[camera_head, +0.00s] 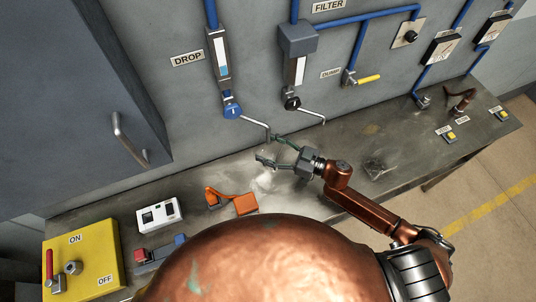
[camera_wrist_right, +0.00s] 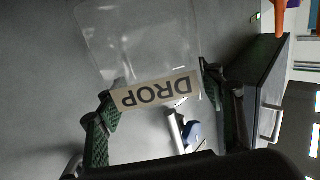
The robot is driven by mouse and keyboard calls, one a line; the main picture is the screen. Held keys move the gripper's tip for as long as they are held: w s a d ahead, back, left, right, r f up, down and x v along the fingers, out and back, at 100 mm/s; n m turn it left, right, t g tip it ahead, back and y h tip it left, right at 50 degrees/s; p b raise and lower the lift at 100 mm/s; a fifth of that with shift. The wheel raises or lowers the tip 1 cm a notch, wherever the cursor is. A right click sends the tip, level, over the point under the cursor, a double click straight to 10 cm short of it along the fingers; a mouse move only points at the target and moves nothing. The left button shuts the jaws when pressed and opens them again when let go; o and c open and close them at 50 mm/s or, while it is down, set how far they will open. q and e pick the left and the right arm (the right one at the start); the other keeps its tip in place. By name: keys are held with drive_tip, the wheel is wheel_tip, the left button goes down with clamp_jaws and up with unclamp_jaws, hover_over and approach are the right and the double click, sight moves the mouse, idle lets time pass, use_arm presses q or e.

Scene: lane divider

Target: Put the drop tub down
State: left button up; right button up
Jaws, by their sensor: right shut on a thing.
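The drop tub (camera_wrist_right: 135,40) is a clear, see-through container with a DROP label (camera_wrist_right: 157,92), upside down in the right wrist view. My right gripper (camera_wrist_right: 155,105) is shut on it, with a green finger pad on each side. In the head view the right gripper (camera_head: 268,149) is over the bench, just below the spout under the DROP sight tube (camera_head: 219,55). The tub hardly shows there, and I cannot tell whether its base touches the bench. My left gripper is not in view.
The metal bench (camera_head: 340,160) has bare room right of the gripper. An orange bracket-like piece (camera_head: 245,203), a white meter box (camera_head: 159,214) and a yellow ON/OFF box (camera_head: 82,262) stand left. A grey cabinet (camera_head: 110,100) rises at left. A FILTER unit (camera_head: 297,40) has its own spout.

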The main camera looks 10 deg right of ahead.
sight(258, 149)
drive_tip(key=shift+f, duration=1.85)
drive_tip(key=shift+f, duration=0.1)
drive_tip(key=o, duration=1.7)
drive_tip(key=b+v, duration=0.1)
drive_tip(key=v, duration=1.1)
drive_tip(key=shift+c, duration=0.5)
